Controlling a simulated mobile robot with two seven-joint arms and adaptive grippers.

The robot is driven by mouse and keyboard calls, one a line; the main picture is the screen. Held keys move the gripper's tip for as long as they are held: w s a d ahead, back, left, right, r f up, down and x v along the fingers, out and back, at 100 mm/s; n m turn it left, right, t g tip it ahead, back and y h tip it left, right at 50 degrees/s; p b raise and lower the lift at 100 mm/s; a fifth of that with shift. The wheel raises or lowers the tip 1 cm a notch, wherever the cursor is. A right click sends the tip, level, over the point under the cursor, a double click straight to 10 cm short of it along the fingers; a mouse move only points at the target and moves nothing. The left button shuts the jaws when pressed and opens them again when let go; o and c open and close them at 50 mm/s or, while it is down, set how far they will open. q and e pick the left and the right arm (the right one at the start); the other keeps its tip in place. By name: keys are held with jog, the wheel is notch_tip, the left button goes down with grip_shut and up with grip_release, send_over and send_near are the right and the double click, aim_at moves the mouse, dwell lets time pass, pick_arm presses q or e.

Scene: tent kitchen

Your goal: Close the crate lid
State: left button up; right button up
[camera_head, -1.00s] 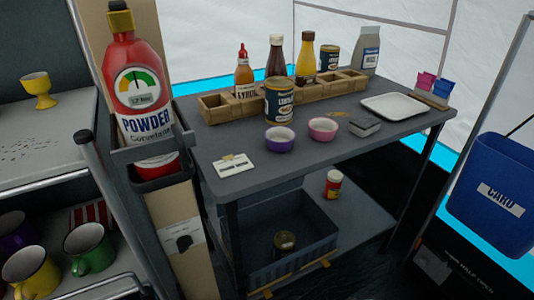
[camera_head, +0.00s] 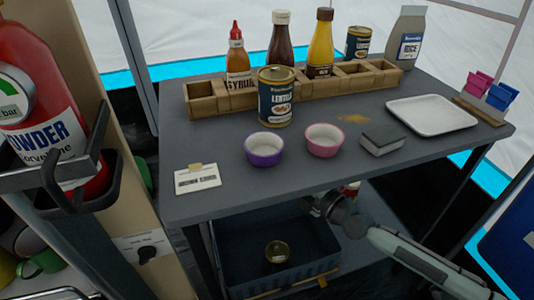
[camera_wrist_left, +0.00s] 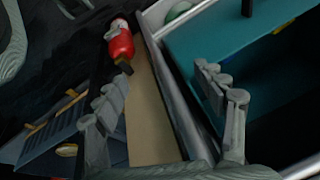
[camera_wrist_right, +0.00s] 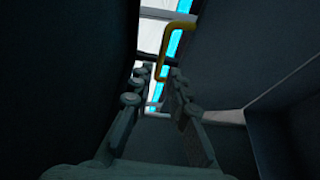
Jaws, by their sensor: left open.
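The dark blue crate (camera_head: 318,266) stands on the lower shelf under the grey table, with a small round can (camera_head: 277,251) inside. Its top is open. A dark panel rises at its back; I cannot tell for sure that it is the lid. My right gripper (camera_head: 318,203) is at the crate's back right corner, partly hidden under the tabletop. In the right wrist view its fingers (camera_wrist_right: 159,82) are apart and empty between dark surfaces, with a yellow bar (camera_wrist_right: 172,45) beyond. My left gripper (camera_wrist_left: 160,85) is open and empty in its wrist view, away from the crate.
The tabletop (camera_head: 225,195) overhangs the crate and carries two bowls (camera_head: 265,149), a lentils can (camera_head: 276,98), bottles in a wooden rack (camera_head: 207,99) and a white tray (camera_head: 432,115). A red bottle (camera_head: 50,120) in a holder stands at the left.

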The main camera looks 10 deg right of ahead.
jog(key=shift+x, duration=2.4)
jog(key=shift+c, duration=0.4)
grip_shut()
